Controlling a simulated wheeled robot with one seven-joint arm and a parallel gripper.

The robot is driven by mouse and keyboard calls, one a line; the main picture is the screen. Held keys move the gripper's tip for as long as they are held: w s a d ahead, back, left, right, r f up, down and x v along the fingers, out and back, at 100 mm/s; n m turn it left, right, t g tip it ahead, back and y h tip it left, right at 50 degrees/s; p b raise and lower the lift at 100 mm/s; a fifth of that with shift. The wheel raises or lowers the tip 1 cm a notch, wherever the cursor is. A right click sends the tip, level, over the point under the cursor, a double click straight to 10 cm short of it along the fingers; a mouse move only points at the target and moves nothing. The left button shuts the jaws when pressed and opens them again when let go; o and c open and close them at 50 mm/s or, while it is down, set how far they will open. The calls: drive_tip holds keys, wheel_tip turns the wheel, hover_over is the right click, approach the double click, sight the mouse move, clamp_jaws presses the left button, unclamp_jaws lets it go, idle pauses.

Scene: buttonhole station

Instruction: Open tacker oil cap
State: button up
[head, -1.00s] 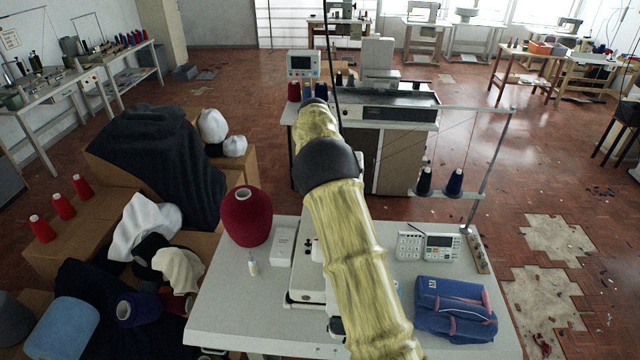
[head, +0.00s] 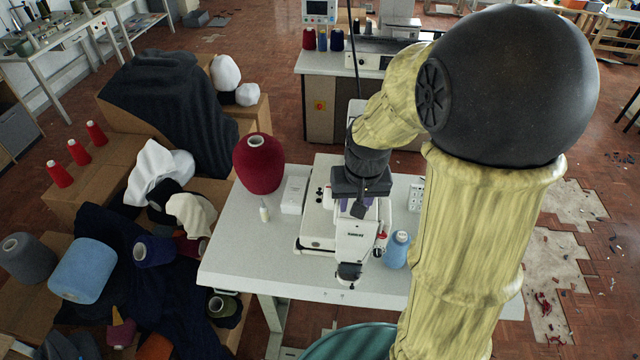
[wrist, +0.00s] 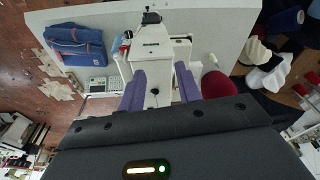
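The white tacker (head: 355,243) stands on the pale worktable (head: 235,265), with its head toward the front edge. In the wrist view the tacker's top (wrist: 153,62) lies between my two purple fingers. A small dark round spot (wrist: 154,91) shows on that top; I cannot tell if it is the oil cap. My gripper (wrist: 159,68) is open and points down over the tacker. In the head view my gripper (head: 362,204) is above the rear of the tacker head and hides that part. I cannot tell whether the fingers touch the tacker.
A red yarn cone (head: 258,168), a white box (head: 294,196) and a small bottle (head: 264,211) stand left of the tacker. A blue thread cone (head: 397,250) is close on its right. A blue bag (wrist: 75,46) and a keypad unit (wrist: 95,85) lie on the table.

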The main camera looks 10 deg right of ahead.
drive_tip(key=s+f+b, duration=0.3)
drive_tip(key=f+b, duration=0.7)
drive_tip(key=f, duration=0.1)
drive_tip(key=s+a+f+n+b, duration=0.1)
drive_tip(key=s+f+b, duration=0.3)
drive_tip(key=f+b, duration=0.6)
drive_tip(key=shift+s+a+f+t, duration=0.2)
drive_tip(key=shift+s+f+t, duration=0.1)
drive_tip(key=shift+f, duration=0.25)
drive_tip(key=shift+w, duration=0.1)
